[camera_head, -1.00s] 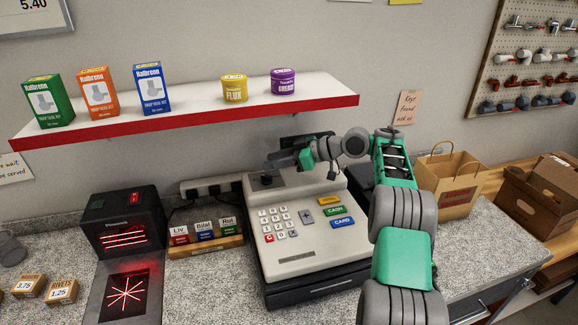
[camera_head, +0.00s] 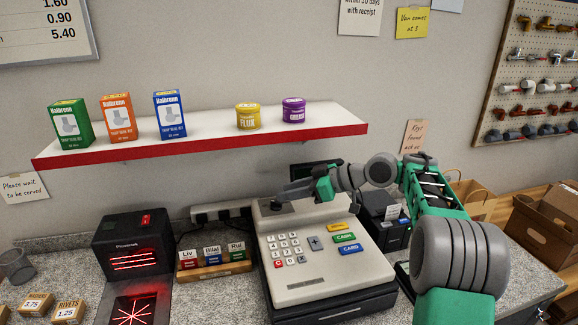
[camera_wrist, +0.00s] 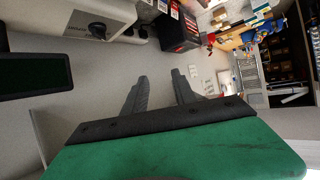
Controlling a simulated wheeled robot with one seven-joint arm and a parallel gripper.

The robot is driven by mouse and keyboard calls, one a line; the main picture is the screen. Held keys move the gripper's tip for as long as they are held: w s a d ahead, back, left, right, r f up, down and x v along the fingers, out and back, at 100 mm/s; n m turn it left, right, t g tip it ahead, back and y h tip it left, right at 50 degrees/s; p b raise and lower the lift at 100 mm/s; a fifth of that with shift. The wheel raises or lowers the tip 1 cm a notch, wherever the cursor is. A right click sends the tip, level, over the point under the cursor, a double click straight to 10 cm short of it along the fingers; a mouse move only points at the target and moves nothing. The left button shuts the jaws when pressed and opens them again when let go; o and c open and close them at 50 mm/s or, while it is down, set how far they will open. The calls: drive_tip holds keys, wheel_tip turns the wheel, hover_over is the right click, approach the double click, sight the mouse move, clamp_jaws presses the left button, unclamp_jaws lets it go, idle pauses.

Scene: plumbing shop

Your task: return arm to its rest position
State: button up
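My gripper (camera_head: 292,192) is held above the upper left part of the cash register (camera_head: 300,215). Its fingers point left in the head view. In the wrist view, the two dark fingers of my gripper (camera_wrist: 162,90) are apart with nothing between them, so it is open and empty. My green and grey arm reaches in from the right, in front of the receipt printer. The register also shows at the top left of the wrist view (camera_wrist: 70,14).
A red-edged shelf (camera_head: 215,142) with boxes and tins hangs above the counter. A scanner (camera_head: 130,243) and a small card rack (camera_head: 212,271) stand left of the register.

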drive_tip(key=s+d+f+m+h+b, duration=0.1)
drive_tip(key=s+d+f+m+h, duration=0.3)
drive_tip(key=s, duration=0.6)
drive_tip(key=s+d+f+m+h+b, duration=0.1)
drive_tip(key=s+d+f+m+h, duration=0.3)
drive_tip(key=s, duration=0.6)
drive_tip(key=s+d+f+m+h+b, duration=0.1)
drive_tip(key=s+d+f+m+h, duration=0.3)
drive_tip(key=s, duration=0.6)
drive_tip(key=shift+d+f+m+b, duration=0.4)
drive_tip(key=shift+d+f+m, duration=0.15)
drive_tip(key=shift+f+m, duration=0.25)
drive_tip(key=shift+s, duration=0.1)
